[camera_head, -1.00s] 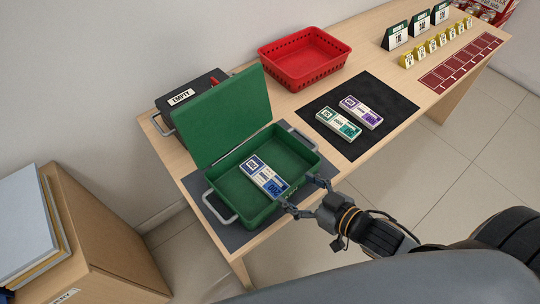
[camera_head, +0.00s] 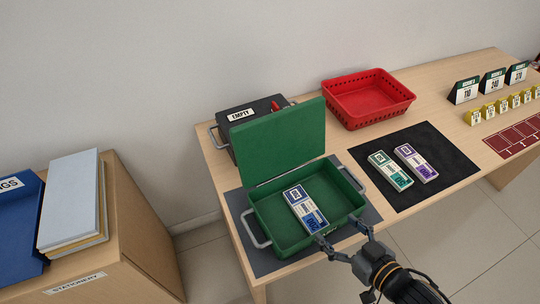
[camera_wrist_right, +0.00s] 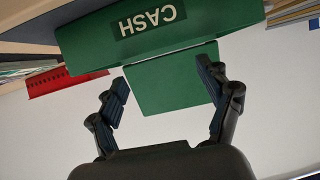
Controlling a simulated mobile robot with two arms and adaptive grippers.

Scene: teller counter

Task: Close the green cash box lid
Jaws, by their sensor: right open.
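The green cash box (camera_head: 262,219) stands on a dark mat on the wooden counter, with its green lid (camera_head: 285,142) raised and leaning back. A blue-and-white note bundle (camera_head: 305,208) lies inside the box. My right gripper (camera_head: 345,236) is open and empty at the box's front right edge; I cannot tell whether it touches. In the right wrist view, the box front with its upside-down CASH label (camera_wrist_right: 147,21) and the lid (camera_wrist_right: 172,80) show beyond the spread fingers (camera_wrist_right: 168,88). My left gripper is out of view.
A dark box marked EMPTY (camera_head: 246,122) stands close behind the lid. A red basket (camera_head: 368,98) is at the back. A black mat (camera_head: 425,150) holds a green bundle (camera_head: 390,171) and a purple bundle (camera_head: 416,163).

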